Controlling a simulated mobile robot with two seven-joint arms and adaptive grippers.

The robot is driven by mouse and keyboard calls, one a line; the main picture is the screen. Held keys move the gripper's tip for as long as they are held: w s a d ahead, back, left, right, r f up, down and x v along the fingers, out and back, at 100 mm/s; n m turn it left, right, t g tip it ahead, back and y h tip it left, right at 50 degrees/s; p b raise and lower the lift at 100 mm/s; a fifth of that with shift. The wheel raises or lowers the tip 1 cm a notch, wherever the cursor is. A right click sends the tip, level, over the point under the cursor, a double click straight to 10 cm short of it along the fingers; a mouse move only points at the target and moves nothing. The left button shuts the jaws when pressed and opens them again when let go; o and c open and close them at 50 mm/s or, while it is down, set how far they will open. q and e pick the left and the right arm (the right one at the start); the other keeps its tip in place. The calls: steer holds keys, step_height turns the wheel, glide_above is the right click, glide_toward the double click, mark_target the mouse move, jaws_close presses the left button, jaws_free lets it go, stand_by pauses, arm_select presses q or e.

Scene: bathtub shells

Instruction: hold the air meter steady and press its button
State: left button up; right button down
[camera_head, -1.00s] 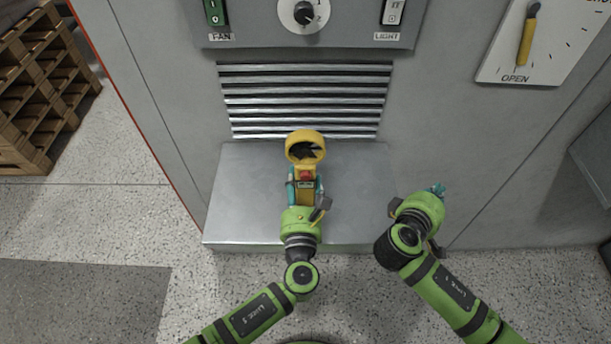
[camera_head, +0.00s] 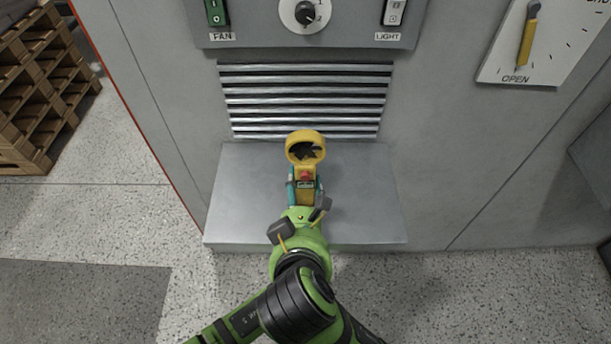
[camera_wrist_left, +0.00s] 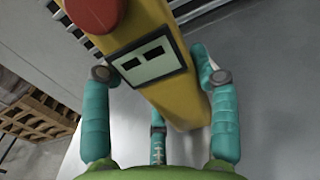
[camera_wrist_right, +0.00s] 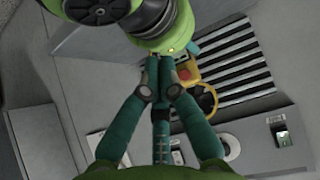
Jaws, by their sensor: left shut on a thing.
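The yellow air meter (camera_head: 305,135) stands on the grey metal ledge, with a ring-shaped fan head, a red button (camera_head: 305,175) and a small screen (camera_wrist_left: 147,62). My left gripper (camera_head: 305,188) is shut around the meter's body, one finger on each side in the left wrist view (camera_wrist_left: 162,78). The red button is cut off at that view's top edge. My right gripper (camera_wrist_right: 157,72) is shut with empty fingers, above my left wrist. In the right wrist view the meter (camera_wrist_right: 205,98) and its button (camera_wrist_right: 184,74) show beyond its fingertips. In the head view its fingers are mostly hidden.
The ledge (camera_head: 365,200) has free room on both sides of the meter. A vent grille (camera_head: 305,100) is behind it, under a panel with a fan switch (camera_head: 214,12), a dial (camera_head: 304,13) and a light switch (camera_head: 394,12). My two arms overlap closely.

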steer(key=shift+w, duration=0.1)
steer(key=w, duration=0.8)
steer(key=shift+w, duration=0.35)
steer(key=shift+w, duration=0.2)
stand_by(1.2)
steer(key=shift+w, duration=0.2)
steer(key=shift+w, duration=0.45)
stand_by(0.8)
steer(key=shift+s, duration=0.85)
steer(key=shift+s, duration=2.55)
